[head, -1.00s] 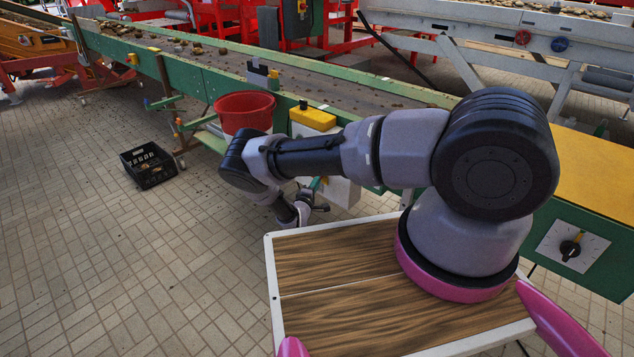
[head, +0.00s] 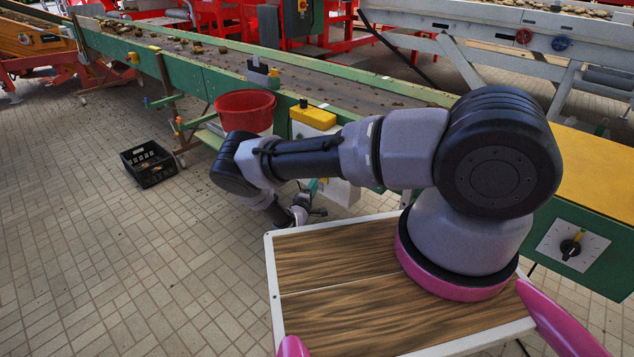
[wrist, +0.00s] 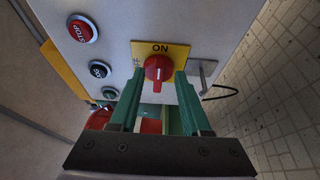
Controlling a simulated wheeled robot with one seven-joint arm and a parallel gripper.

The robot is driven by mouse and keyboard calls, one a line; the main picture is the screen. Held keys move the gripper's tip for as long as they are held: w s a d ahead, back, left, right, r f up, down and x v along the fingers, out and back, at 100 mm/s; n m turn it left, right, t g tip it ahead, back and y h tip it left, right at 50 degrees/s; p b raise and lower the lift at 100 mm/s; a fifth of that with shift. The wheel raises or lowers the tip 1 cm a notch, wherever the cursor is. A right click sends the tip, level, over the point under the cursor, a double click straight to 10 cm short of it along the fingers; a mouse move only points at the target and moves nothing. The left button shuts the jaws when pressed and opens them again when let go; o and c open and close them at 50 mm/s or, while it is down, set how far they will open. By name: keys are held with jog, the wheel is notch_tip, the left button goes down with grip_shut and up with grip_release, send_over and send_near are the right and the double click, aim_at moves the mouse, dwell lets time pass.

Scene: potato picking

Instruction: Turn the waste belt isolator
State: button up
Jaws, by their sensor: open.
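The waste belt isolator is a red rotary knob (wrist: 158,68) on a yellow plate (wrist: 141,49) marked ON at its top in the wrist view. The white mark on the knob points up toward ON. My gripper (wrist: 159,76) is open, with one green finger on each side of the knob's lower part. I cannot tell whether either finger touches it. In the head view my gripper (head: 312,207) is small beside the white control box (head: 342,191), low at the belt's side. The knob is not visible in that view.
A red STOP button (wrist: 82,28) and a black button (wrist: 100,70) sit left of the knob. A metal bracket (wrist: 203,73) stands to its right. A red bucket (head: 245,110) and black crate (head: 148,164) are near the green-sided belt (head: 210,75).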

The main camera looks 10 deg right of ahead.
jog(key=v, duration=0.8)
jog(key=s+d+r+m+g, duration=0.1)
jog(key=d+r+m+g, duration=0.3)
jog(key=r, duration=0.8)
jog(key=s+d+r+m+g, duration=0.2)
jog(key=r+m+g, duration=0.35)
jog(key=r, duration=0.65)
jog(key=s+d+r+m+g, duration=0.1)
jog(key=d+r+m+g, duration=0.3)
jog(key=r, duration=0.7)
jog(key=s+r+m+t+y, duration=0.1)
jog(key=s+r+y, duration=0.4)
jog(key=s+r, duration=0.7)
jog(key=s+r+m+t+y, duration=0.1)
jog(key=s+r+t+y, duration=0.3)
jog(key=s+r, duration=0.8)
notch_tip(320, 180, up, 5)
jog(key=y, duration=0.2)
jog(key=shift+y, duration=0.3)
jog(key=shift+d+t, duration=0.1)
jog(key=shift+t, duration=0.15)
